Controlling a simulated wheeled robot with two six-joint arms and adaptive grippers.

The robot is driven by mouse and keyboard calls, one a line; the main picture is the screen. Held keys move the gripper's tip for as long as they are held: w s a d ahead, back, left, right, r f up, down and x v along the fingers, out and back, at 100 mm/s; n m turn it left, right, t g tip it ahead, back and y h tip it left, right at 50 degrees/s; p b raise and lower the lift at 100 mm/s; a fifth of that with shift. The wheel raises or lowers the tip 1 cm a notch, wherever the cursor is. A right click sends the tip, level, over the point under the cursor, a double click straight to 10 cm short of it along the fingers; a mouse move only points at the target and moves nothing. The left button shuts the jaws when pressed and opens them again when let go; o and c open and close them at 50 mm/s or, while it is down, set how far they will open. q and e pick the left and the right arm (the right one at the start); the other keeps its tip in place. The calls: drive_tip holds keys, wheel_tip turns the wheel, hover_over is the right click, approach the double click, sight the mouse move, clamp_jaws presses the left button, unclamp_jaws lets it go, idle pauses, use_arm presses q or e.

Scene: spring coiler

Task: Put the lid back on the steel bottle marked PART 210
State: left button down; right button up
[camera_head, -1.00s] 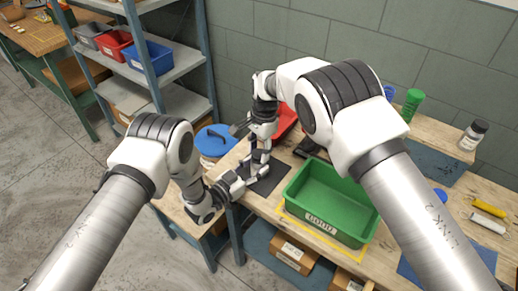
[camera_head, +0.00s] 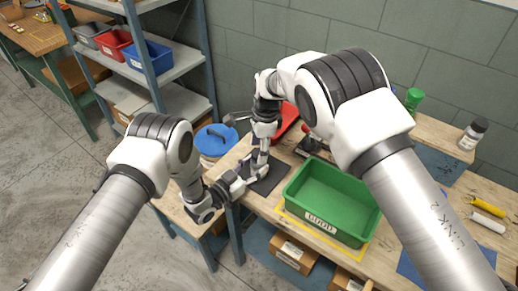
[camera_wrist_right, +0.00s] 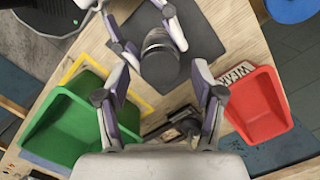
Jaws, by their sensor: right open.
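A dark cylinder (camera_wrist_right: 160,60), which looks like the bottle with a dark round top, stands over the dark mat (camera_wrist_right: 200,38) in the right wrist view. Its PART 210 mark does not show, and I cannot tell where lid and body meet. My left gripper (camera_head: 243,182) comes in from the left, and its fingers (camera_wrist_right: 148,40) lie against both sides of the cylinder. My right gripper (camera_head: 259,161) is above the mat. Its fingers (camera_wrist_right: 162,70) are open, one on each side of the cylinder's near end, with gaps. The head view hides most of the bottle.
A green bin (camera_head: 330,218) stands beside the mat on the wooden bench. A red bin (camera_wrist_right: 262,103) and a small red and black device (camera_head: 312,144) are behind it. A blue-lidded tub (camera_head: 213,143) stands past the bench's left edge. Shelving is farther left.

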wheel_tip(320, 180, up, 4)
drive_tip(key=o, duration=0.6)
drive_tip(key=shift+c, duration=0.2)
wheel_tip(320, 180, up, 8)
drive_tip(key=shift+d, duration=0.4)
drive_tip(key=shift+w, duration=0.1)
use_arm(q)
drive_tip(key=shift+c, duration=2)
unclamp_jaws()
